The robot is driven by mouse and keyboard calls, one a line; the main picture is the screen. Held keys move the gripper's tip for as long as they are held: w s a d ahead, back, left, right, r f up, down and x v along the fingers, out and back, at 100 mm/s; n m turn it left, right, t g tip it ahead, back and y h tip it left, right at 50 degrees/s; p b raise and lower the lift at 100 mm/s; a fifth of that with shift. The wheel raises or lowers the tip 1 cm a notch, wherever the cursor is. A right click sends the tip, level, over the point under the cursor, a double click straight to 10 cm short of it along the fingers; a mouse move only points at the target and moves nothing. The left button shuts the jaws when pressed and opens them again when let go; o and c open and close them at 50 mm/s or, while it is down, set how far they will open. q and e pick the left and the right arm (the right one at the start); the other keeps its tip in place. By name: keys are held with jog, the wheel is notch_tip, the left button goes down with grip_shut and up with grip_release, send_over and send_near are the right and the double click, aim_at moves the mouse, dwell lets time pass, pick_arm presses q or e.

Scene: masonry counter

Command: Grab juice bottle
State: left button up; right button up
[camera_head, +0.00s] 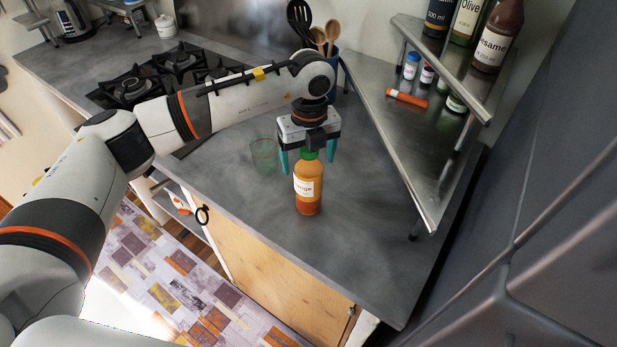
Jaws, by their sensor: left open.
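The juice bottle (308,188) is orange with a green cap and a white label. It stands upright on the grey counter near its front edge. My left gripper (307,162) is above the bottle, pointing down, with its teal fingers apart. The fingers are on either side of the cap area, and the bottle's top is partly hidden by the gripper. I cannot tell whether they touch it. My right gripper is not in view.
A clear green glass (264,156) stands just left of the bottle. A metal corner shelf (400,130) with bottles and small jars is at the right. A utensil holder (333,75) and a gas stove (165,75) are behind. The counter (365,255) front right is clear.

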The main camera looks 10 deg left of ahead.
pick_arm(q)
jog(key=shift+w+f, duration=0.1)
jog(key=shift+f, duration=0.2)
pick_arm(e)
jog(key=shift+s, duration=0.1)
pick_arm(q)
jog(key=shift+r, duration=0.1)
grip_shut()
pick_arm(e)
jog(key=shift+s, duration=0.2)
